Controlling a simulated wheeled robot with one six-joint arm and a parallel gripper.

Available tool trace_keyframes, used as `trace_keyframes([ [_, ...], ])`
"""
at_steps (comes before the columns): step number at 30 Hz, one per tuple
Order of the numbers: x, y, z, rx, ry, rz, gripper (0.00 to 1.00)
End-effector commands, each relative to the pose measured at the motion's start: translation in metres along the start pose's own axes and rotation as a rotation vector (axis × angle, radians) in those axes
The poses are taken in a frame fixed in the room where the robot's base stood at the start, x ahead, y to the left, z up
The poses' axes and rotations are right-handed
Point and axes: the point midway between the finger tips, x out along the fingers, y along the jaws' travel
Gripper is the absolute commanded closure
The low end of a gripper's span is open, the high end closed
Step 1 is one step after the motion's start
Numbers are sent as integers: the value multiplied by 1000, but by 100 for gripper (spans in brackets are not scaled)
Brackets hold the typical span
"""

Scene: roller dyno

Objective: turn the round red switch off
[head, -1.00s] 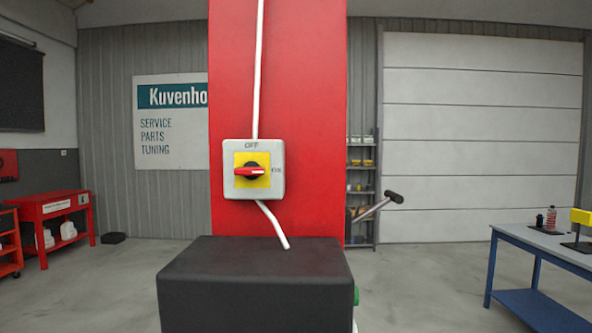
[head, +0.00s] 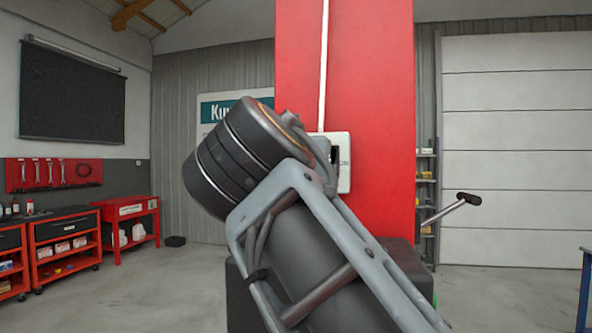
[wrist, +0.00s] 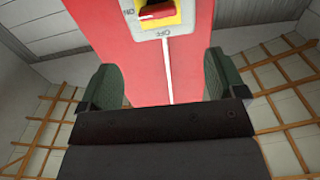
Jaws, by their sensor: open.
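The switch is a pale grey box with a yellow plate and a red handle, on a red column. In the head view my arm covers most of it; only the right part of the box (head: 344,176) shows. In the wrist view, the picture is upside down and the red handle (wrist: 155,11) on its yellow plate is at the top edge, partly cut off. The handle lies roughly sideways, toward the ON mark; the OFF mark is on another side. My gripper (wrist: 163,82) is open and empty, its dark green fingers apart from the switch. In the head view its fingers are hidden.
The red column (head: 385,110) carries a white cable (head: 323,70) to the box. A dark block (head: 242,300) stands at its foot, behind my arm. A lever with a dark knob (head: 468,198) sticks out at the right. Red carts (head: 66,247) stand far left.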

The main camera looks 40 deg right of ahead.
Motion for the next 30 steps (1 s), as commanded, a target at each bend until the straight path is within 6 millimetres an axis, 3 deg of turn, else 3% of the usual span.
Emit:
trace_keyframes([
  [8, 23, 4, -4, -1, 2, 16, 11],
  [21, 97, 4, -4, -1, 0, 10, 11],
  [30, 128, 3, -3, 0, 1, 5, 11],
])
